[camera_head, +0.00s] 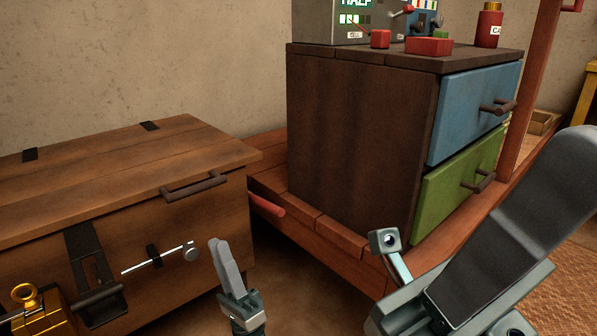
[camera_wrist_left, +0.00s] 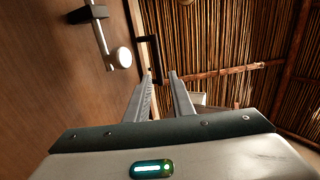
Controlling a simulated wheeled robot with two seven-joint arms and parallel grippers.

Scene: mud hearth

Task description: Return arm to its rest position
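My left gripper (camera_head: 222,250) is low in the centre left of the head view, in front of the wooden chest (camera_head: 110,185), with its fingers pointing up. In the left wrist view, its two fingers (camera_wrist_left: 160,75) stand apart with an empty gap between them. No object is held. My right gripper (camera_head: 570,150) looms large and close at the right of the head view, seen side-on. Only one broad dark finger shows, so its opening is hidden.
The chest has a bar handle (camera_head: 193,186), a dark hasp (camera_head: 92,265) and a sliding bolt (camera_head: 157,256) near my left gripper. A brass padlock (camera_head: 40,312) is at lower left. A cabinet with blue (camera_head: 475,112) and green (camera_head: 458,185) drawers stands on a wooden platform (camera_head: 330,238).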

